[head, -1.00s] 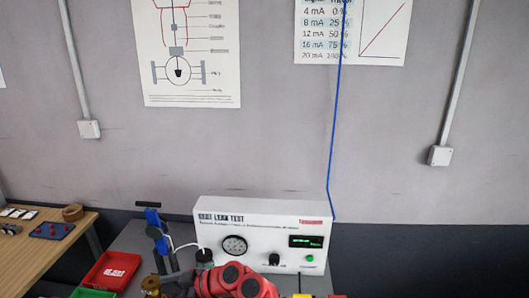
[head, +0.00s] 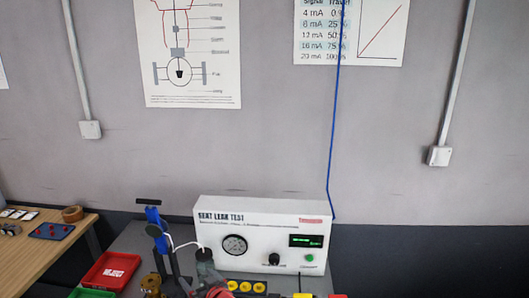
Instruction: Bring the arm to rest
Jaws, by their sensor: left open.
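My left gripper (head: 214,290) shows only in part at the bottom edge of the head view, red and dark grey, left of centre. It is low in front of the white leak test box (head: 212,262). It appears to hold nothing and is open; its fingertips are hard to make out. The rest of the left arm is mostly below the picture. My right gripper is not in view.
A blue upright tool (head: 155,232) and a brass part (head: 151,284) stand left of the box. A red tray (head: 103,272) and a green tray (head: 92,293) are at the left.

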